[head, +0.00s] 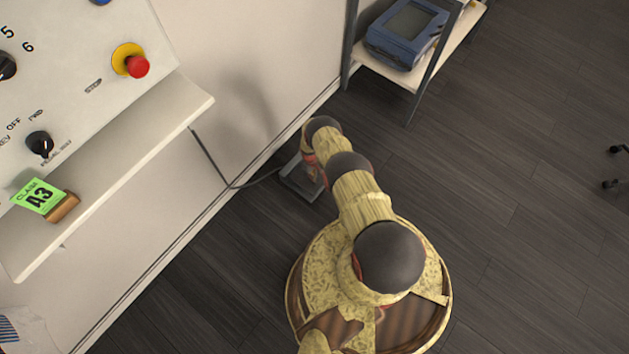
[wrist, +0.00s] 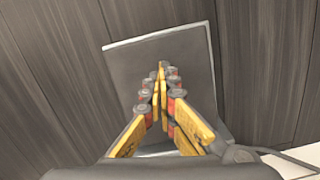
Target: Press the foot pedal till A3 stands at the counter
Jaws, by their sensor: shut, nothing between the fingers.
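The foot pedal (head: 297,184) is a dark grey plate on the floor by the wall, with a cable running to the wall. My arm hides part of it in the head view. In the wrist view the pedal plate (wrist: 190,48) lies under my fingertips. My gripper (wrist: 161,68) is shut and empty, pointing down at the plate; I cannot tell whether it touches or presses it. A green claim tag marked A3 (head: 39,196) rests against a wooden block (head: 63,207) on the counter ledge (head: 120,150). No hanging garment marked A3 is visible.
A shelf rack (head: 430,75) with a blue device (head: 405,33) stands at the back. Striped cloth (head: 9,331) shows at lower left.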

